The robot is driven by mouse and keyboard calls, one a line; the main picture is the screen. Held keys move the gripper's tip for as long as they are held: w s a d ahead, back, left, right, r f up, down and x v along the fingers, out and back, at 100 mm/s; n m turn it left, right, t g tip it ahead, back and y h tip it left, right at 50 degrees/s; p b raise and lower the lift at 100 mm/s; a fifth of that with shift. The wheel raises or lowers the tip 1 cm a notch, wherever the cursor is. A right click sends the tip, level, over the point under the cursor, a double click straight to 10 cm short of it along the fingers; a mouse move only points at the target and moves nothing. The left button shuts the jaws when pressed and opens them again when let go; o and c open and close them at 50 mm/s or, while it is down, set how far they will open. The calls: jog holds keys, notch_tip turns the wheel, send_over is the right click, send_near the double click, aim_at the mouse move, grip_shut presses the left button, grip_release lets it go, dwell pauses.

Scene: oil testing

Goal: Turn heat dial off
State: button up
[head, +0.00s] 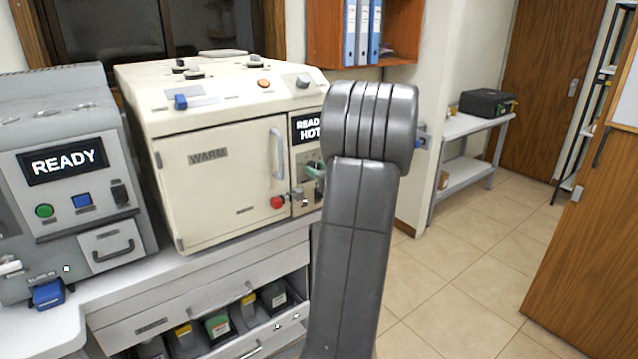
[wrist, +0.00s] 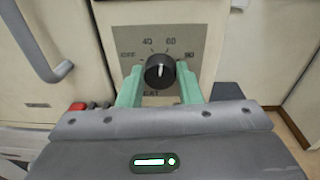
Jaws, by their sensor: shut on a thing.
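The heat dial (wrist: 158,72) is a round black knob with a white pointer mark on a grey scale plate (wrist: 190,42) in the wrist view. The plate reads 40, 60 and 80, with a partly blurred word at left and HEAT below. The pointer aims roughly up, between 40 and 60. My gripper (wrist: 160,80) has its two green fingers on either side of the knob, shut on it. In the head view the gripper (head: 315,172) shows as a bit of green at the cream oven (head: 215,205); my arm hides most of that area.
The oven has a door handle (head: 277,153), a red button (head: 277,202) and a display (head: 308,128) reading READY HOT. A grey machine (head: 75,200) with a READY screen stands at left. An open drawer (head: 270,335) of bottles lies below. The floor at right is clear.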

jog(key=shift+s+a+f+n+t+h+b, duration=0.1)
jog(key=shift+n+t+h+b, duration=0.15)
jog(key=shift+n+b, duration=3.9)
jog(key=shift+s+a+f+n+t+h+b, duration=0.15)
jog(key=shift+n+h+b, duration=0.2)
jog(key=shift+n+b, duration=3.75)
jog(key=m+b, duration=0.2)
jog(key=shift+w+r+m+b, duration=0.1)
jog(key=shift+m+b, duration=0.15)
jog(key=shift+b, duration=0.15)
jog(key=o, duration=1)
jog(key=shift+c, duration=0.2)
jog(key=shift+d, duration=0.1)
jog(key=f+v, duration=0.1)
jog(key=v, duration=1.2)
jog(key=shift+s+d+r+p, duration=0.15)
jog(key=shift+s+r+p, duration=0.2)
jog(key=shift+r, duration=0.15)
